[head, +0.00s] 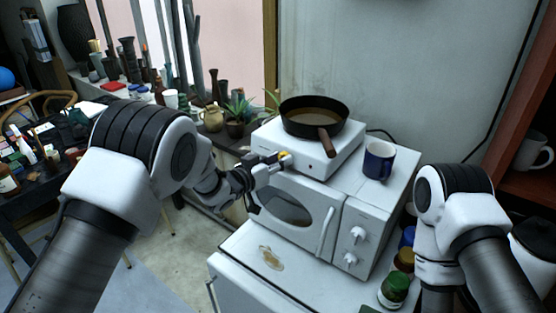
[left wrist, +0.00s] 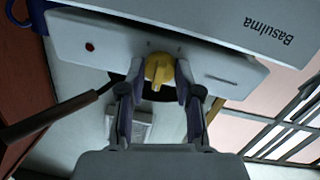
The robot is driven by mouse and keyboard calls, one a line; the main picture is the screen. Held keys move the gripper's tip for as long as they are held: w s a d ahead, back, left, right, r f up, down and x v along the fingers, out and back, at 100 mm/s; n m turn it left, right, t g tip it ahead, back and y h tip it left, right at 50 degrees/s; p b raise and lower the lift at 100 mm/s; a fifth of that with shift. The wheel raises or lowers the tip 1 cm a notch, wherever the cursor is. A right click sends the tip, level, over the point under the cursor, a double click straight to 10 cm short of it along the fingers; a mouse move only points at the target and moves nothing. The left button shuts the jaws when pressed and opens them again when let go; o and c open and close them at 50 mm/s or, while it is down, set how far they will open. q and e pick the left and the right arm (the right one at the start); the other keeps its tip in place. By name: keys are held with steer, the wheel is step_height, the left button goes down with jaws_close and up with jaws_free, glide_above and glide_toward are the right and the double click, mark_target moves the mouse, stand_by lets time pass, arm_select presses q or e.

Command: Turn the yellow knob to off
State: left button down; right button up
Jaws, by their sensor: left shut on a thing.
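The yellow knob (left wrist: 159,70) sits on the front panel of a white hot plate (left wrist: 80,40). In the left wrist view its grip ridge lies between the two fingertips of my left gripper (left wrist: 155,85), which is shut on it. In the head view the left gripper (head: 275,165) reaches the front of the hot plate (head: 318,165), and only a bit of yellow knob (head: 285,155) shows. A black frying pan (head: 314,115) with brown contents stands on the hot plate. My right gripper is out of view; only the right arm shows.
The hot plate stands on a white microwave (head: 290,210) with two knobs and a handle. A blue mug (head: 379,160) stands on the microwave to the right. Jars (head: 394,288) stand near the right arm. Potted plants and pots (head: 235,125) line the left shelf.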

arm_select(q)
steer(key=shift+r, duration=0.25)
steer(key=c, duration=0.8)
jaws_free()
steer(key=shift+f, duration=0.1)
steer(key=v, duration=1.2)
steer(key=shift+w, duration=0.1)
steer(key=shift+f, duration=0.1)
